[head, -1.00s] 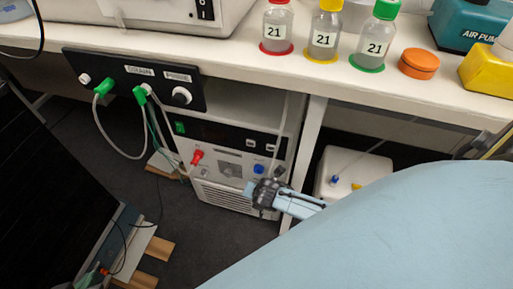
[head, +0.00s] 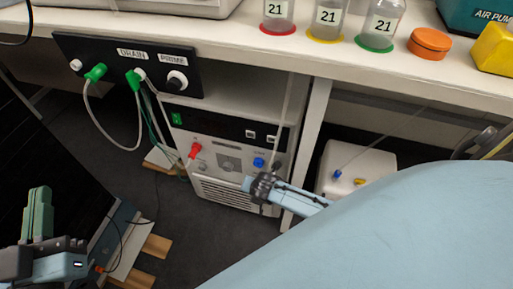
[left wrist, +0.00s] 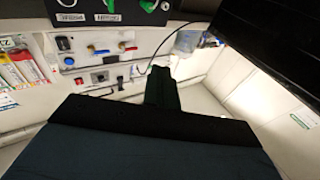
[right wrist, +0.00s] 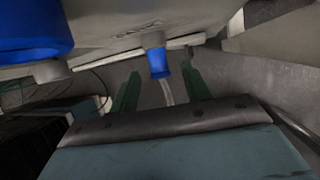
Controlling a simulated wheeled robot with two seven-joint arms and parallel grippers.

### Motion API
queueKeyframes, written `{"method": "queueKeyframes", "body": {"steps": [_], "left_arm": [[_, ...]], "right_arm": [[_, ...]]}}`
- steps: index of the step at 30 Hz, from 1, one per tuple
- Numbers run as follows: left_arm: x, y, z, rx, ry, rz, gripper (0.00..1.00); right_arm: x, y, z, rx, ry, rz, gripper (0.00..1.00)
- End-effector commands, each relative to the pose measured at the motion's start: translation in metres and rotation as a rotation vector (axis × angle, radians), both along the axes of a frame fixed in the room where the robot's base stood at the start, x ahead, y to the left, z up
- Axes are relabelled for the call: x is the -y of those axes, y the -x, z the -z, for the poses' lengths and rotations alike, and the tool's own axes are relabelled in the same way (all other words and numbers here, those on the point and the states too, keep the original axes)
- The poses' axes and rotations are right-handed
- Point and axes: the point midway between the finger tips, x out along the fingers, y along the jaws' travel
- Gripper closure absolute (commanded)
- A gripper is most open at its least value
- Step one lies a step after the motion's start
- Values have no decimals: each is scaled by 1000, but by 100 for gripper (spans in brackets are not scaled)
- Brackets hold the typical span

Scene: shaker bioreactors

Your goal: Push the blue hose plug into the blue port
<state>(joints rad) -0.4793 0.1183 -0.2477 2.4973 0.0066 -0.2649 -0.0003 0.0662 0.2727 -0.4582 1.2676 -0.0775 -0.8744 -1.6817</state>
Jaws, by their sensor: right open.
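The grey chiller below the bench has a blue fitting (head: 258,162) on its front. My right gripper (head: 248,183) is just below that fitting in the head view. In the right wrist view its green fingers (right wrist: 160,88) are open, with a blue plug-like piece (right wrist: 158,62) and a pale hose between them, apart from both fingers. A large blue piece with a grey stub (right wrist: 48,70) shows close at upper left; I cannot tell whether it is the port. My left gripper (head: 40,193) is at lower left with its green fingers together and empty, also in the left wrist view (left wrist: 162,78).
A red fitting (head: 194,150) is on the chiller's left. Green plugs with hoses (head: 96,72) are on the black drain panel above. A white container (head: 375,160) stands right of the bench leg (head: 310,135). Bottles stand on the bench.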

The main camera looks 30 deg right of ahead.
Motion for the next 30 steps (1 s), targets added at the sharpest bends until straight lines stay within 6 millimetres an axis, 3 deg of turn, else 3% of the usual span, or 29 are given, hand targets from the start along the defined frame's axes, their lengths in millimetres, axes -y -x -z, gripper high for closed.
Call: {"method": "queueKeyframes", "body": {"steps": [14, 25, 30], "left_arm": [[1, 2, -12, 72, 24, 5, 100], [1, 2, -12, 72, 23, 4, 100], [1, 2, -13, 71, 22, 5, 100]], "right_arm": [[1, -2, 4, 0, 0, 0, 52], [1, -2, 4, 0, 0, 0, 100], [0, -1, 3, -1, 1, 0, 100]]}}
